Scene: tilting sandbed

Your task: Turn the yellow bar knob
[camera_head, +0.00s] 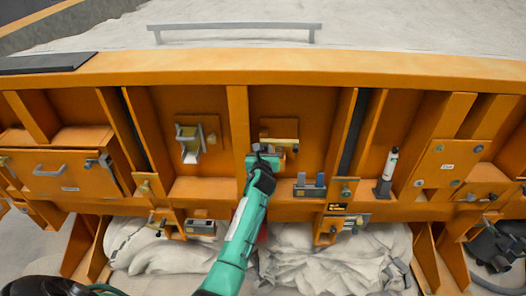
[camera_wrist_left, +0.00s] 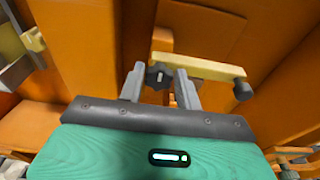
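The yellow bar knob (camera_head: 285,142) is on the orange panel, near the middle of the head view. In the left wrist view the yellow bar (camera_wrist_left: 205,67) runs nearly level, with a black lobed piece (camera_wrist_left: 160,75) at its left end and a dark round piece at its right end. My left gripper (camera_head: 263,154) is at the bar's left end. In the wrist view its two grey fingers (camera_wrist_left: 160,72) are apart, one on each side of the black piece, with narrow gaps. Whether they touch it is unclear. My right gripper is not in view.
A grey-framed handle (camera_head: 190,142) is on the panel to the left. Blue-grey switches (camera_head: 309,186) and a white-topped lever (camera_head: 387,170) are to the right. Upright orange ribs (camera_head: 238,125) divide the panel. Pale sacks (camera_head: 325,255) lie below.

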